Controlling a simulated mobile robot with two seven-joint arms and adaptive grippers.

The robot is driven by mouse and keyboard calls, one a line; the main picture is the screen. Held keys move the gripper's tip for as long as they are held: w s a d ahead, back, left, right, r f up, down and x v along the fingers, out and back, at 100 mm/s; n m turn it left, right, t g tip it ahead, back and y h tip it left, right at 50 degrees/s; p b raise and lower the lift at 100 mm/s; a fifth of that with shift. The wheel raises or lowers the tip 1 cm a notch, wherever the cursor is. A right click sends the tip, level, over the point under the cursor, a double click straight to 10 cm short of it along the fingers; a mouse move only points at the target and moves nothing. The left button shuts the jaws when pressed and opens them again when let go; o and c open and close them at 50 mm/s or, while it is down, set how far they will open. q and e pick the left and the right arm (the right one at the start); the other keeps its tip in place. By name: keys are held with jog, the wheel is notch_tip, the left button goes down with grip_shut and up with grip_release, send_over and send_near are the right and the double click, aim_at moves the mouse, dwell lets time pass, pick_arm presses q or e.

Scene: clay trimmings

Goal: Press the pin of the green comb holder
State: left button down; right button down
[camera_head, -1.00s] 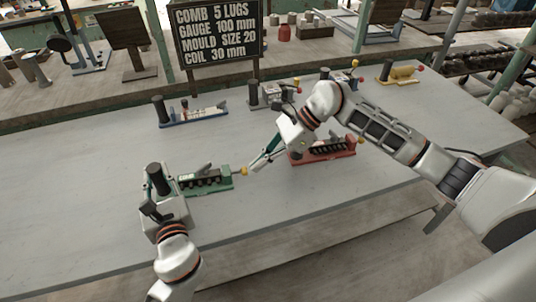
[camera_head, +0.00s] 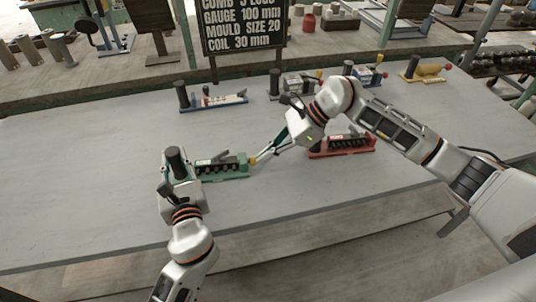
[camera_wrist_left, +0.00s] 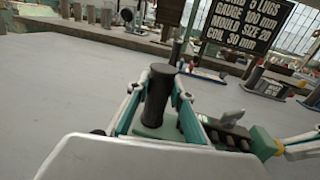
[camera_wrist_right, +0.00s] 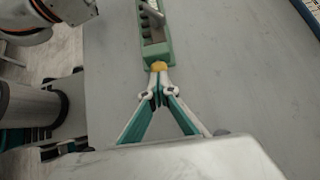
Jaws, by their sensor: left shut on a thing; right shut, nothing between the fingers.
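The green comb holder (camera_head: 222,168) lies on the grey table, with a dark upright post at its left end and a yellow pin (camera_head: 252,161) at its right end. My left gripper (camera_wrist_left: 160,85) is shut on the dark post (camera_wrist_left: 159,92), with a finger on each side of it. My right gripper (camera_wrist_right: 158,88) is shut with nothing between its fingers. Its tips are at the yellow pin (camera_wrist_right: 158,66) and appear to touch it. The holder's green body (camera_wrist_right: 156,45) runs away from the pin in the right wrist view. How far the pin is in cannot be told.
A red holder (camera_head: 342,146) stands right of the green one, close to my right gripper. A blue holder (camera_head: 213,103), a yellow one (camera_head: 425,72) and others line the table's back. A sign (camera_head: 243,28) stands behind. The table's left part is clear.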

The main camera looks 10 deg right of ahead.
pick_arm(q)
jog(key=shift+d+f, duration=0.15)
jog(key=shift+f, duration=0.1)
pick_arm(e)
jog(key=shift+s, duration=0.1)
jog(key=v, duration=1)
pick_arm(q)
jog(key=c, duration=1.7)
grip_release()
jog(key=shift+r, duration=0.1)
